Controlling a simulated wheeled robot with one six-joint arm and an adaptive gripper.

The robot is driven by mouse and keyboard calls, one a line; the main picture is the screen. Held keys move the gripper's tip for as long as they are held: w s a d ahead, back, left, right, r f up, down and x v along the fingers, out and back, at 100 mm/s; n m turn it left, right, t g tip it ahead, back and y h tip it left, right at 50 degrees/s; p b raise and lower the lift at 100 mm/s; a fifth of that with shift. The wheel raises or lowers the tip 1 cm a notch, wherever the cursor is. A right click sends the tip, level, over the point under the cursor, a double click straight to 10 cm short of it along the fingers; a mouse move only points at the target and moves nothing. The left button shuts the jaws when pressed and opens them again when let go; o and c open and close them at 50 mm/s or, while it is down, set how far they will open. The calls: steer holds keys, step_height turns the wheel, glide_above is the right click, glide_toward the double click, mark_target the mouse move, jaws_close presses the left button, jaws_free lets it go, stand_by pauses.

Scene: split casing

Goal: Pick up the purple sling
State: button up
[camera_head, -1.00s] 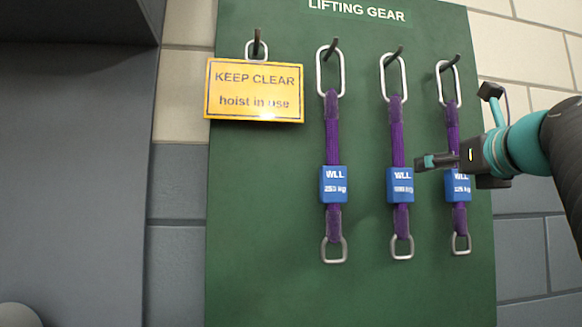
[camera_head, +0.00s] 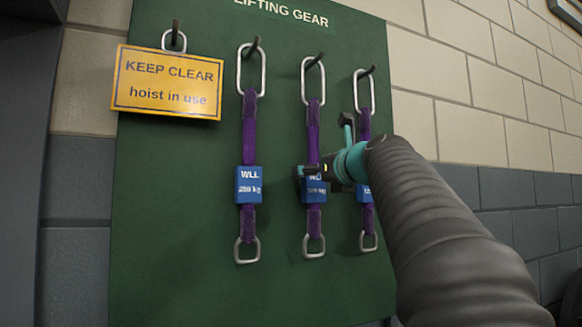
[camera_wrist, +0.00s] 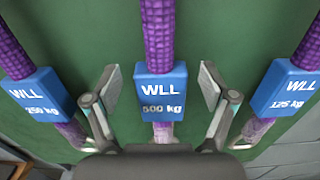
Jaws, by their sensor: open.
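Three purple slings hang from hooks on a green board, each with a blue WLL tag and steel links. In the head view they are the left sling (camera_head: 249,135), the middle sling (camera_head: 313,130) and the right sling (camera_head: 364,123), which my arm partly covers. In the wrist view the tags read 250 kg (camera_wrist: 37,97), 500 kg (camera_wrist: 161,90) and 125 kg (camera_wrist: 285,87). My gripper (camera_wrist: 160,88) is open, its fingers on either side of the 500 kg tag with gaps showing at both sides. In the head view my gripper (camera_head: 302,172) is at the middle sling's tag.
A yellow "KEEP CLEAR hoist in use" sign (camera_head: 167,83) hangs from a hook at the board's left. The green board (camera_head: 180,220) is mounted on a block wall (camera_head: 480,110). The neighbouring slings hang close on both sides.

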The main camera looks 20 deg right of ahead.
mark_target(316, 141)
steer(key=shift+w, duration=0.7)
jaws_close()
steer(key=shift+r, duration=0.15)
steer(key=r, duration=0.1)
steer(key=p, duration=0.1)
steer(key=r, duration=0.1)
steer(key=shift+s+r, duration=0.25)
steer(key=shift+r, duration=2.2)
steer(key=s+b, duration=0.2)
steer(key=s, duration=1.7)
steer(key=shift+s+d, duration=0.3)
steer(key=shift+d, duration=0.05)
